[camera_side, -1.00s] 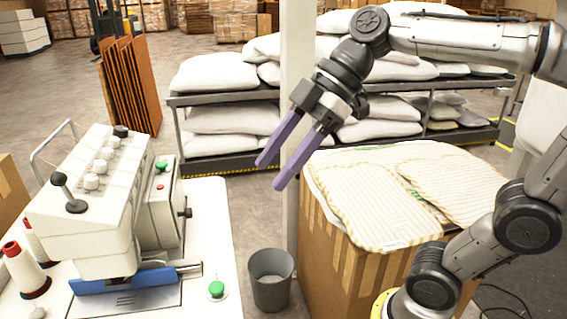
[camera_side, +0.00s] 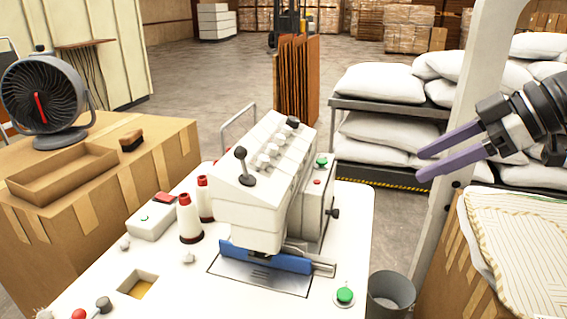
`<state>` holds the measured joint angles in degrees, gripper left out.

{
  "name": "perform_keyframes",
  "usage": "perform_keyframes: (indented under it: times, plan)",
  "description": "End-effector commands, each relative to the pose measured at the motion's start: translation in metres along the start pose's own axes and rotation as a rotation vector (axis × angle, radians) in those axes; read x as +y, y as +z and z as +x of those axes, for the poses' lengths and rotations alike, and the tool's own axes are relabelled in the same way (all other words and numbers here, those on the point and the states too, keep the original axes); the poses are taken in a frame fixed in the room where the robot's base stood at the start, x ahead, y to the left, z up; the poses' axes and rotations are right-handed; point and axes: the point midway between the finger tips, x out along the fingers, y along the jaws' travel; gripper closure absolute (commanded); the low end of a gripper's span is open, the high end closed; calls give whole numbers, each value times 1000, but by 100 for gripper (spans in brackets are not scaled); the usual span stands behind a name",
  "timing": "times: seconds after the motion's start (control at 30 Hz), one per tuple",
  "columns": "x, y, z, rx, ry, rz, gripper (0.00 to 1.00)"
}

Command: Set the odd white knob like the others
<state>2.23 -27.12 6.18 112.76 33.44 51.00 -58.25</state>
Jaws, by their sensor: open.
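A white sewing machine head (camera_side: 245,215) stands on the white table. On its sloped top is a row of white knobs (camera_side: 272,150). They are small here, and I cannot tell which one is set differently. A black-balled lever (camera_side: 243,163) stands at the near end of the top and a dark knob (camera_side: 293,123) at the far end. My gripper (camera_side: 421,164) is at the right, its purple fingers apart and empty, pointing left toward the machine. It is well clear of the knobs.
The white table (camera_side: 345,215) carries red-topped thread cones (camera_side: 190,220) and a green button (camera_side: 344,295). A grey bin (camera_side: 391,293) and a pale post (camera_side: 468,110) stand to the right. A fan (camera_side: 42,95) and open tray (camera_side: 62,175) sit on a carton at left.

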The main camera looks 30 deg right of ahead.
Motion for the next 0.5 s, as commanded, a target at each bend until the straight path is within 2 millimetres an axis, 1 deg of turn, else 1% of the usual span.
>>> perform_keyframes:
  times: [0.03, 0.1, 0.23, 0.3, 0.4, 0.5]
  plan:
    - [18, -7, 7, 41, 68, 55, 42]
    - [40, -19, 15, 108, 157, 126, 42]
    - [71, -37, 30, 237, 289, 245, 42]
    - [82, -46, 39, 308, 347, 302, 42]
    - [93, -55, 52, 411, 417, 374, 42]
    - [95, -63, 65, 517, 469, 437, 42]
